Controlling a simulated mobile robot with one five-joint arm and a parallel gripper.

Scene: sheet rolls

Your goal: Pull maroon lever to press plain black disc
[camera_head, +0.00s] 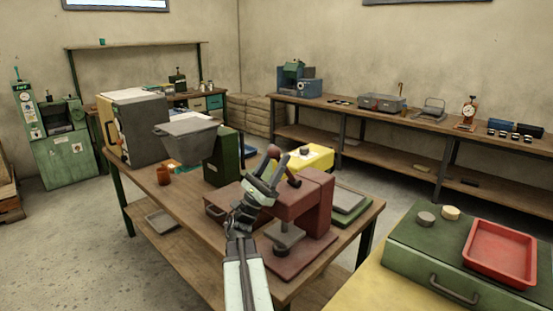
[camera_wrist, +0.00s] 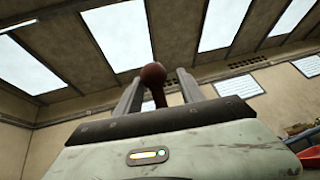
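A maroon lever press stands on the near workbench, its frame (camera_head: 315,192) just right of my gripper. Its lever ends in a dark red ball knob (camera_head: 273,151). My gripper (camera_head: 267,174) is raised at the lever, with its fingers pointing up. In the wrist view the knob (camera_wrist: 153,75) shows between the two upright fingers, with visible room beside it. I cannot tell whether either finger touches the lever. A dark grey disc (camera_head: 282,252) lies on the press base below the ram. My arm partly hides the press's left side.
A grey bin (camera_head: 187,137), a dark green box (camera_head: 222,162) and a yellow box (camera_head: 312,157) share the bench. A small brown jar (camera_head: 163,176) stands at its left. At right, a green case (camera_head: 420,250) carries a red tray (camera_head: 500,252) and two small discs.

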